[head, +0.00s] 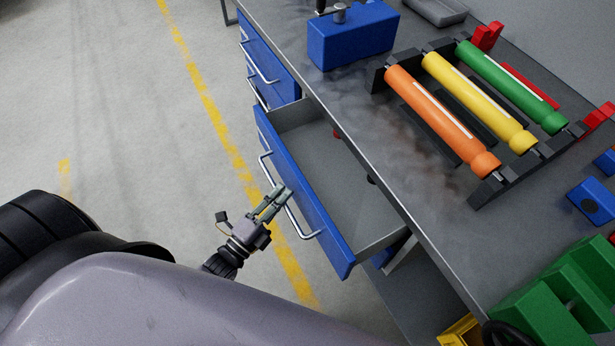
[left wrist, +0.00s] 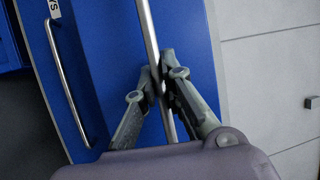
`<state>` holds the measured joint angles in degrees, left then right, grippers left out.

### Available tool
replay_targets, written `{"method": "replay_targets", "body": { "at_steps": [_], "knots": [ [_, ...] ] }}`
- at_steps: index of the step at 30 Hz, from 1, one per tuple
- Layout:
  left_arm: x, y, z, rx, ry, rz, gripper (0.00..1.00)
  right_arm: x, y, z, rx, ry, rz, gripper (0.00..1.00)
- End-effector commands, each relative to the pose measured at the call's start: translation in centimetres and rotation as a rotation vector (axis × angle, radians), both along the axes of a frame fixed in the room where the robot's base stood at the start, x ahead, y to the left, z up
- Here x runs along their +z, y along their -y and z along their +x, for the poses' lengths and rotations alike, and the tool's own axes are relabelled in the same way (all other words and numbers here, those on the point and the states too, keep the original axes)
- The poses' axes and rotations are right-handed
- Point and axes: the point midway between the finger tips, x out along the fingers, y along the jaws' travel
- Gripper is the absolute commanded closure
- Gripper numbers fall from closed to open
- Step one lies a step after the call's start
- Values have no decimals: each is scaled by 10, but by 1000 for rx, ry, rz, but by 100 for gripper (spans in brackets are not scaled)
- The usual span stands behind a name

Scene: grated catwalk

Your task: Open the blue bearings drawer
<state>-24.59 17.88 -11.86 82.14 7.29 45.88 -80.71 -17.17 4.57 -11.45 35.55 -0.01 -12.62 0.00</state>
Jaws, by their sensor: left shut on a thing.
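The blue-fronted drawer (head: 300,178) under the workbench stands pulled out, its grey inside (head: 325,165) showing and mostly bare. A metal bar handle (head: 304,226) runs along its front. My left gripper (head: 281,195) is shut on the middle of this handle. In the left wrist view, my fingers (left wrist: 161,84) close around the handle bar (left wrist: 149,30) in front of a blue face (left wrist: 112,60). I cannot read a bearings label on the held drawer. My right gripper is not in view.
Other blue drawers (head: 268,62) are shut farther back; the left wrist view shows a second handle (left wrist: 66,85). The bench top (head: 345,95) holds orange (head: 435,115), yellow and green cylinders on a rack, a blue box (head: 352,38) and green bins (head: 545,300).

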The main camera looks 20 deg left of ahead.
Motion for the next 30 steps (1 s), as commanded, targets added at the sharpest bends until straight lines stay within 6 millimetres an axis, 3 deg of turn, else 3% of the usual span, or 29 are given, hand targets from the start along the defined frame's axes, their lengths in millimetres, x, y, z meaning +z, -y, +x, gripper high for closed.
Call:
{"method": "replay_targets", "body": {
  "at_steps": [6, 15, 22, 30],
  "knots": [
    [-2, -39, -51, 2, -10, 0, 100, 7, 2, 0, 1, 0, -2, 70],
    [-2, -81, -104, 2, -7, -2, 100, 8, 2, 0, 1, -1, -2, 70],
    [-2, -100, -128, 1, -5, -3, 100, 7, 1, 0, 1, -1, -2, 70],
    [-1, -107, -137, 2, -3, -3, 100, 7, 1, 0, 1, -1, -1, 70]
  ]
}}
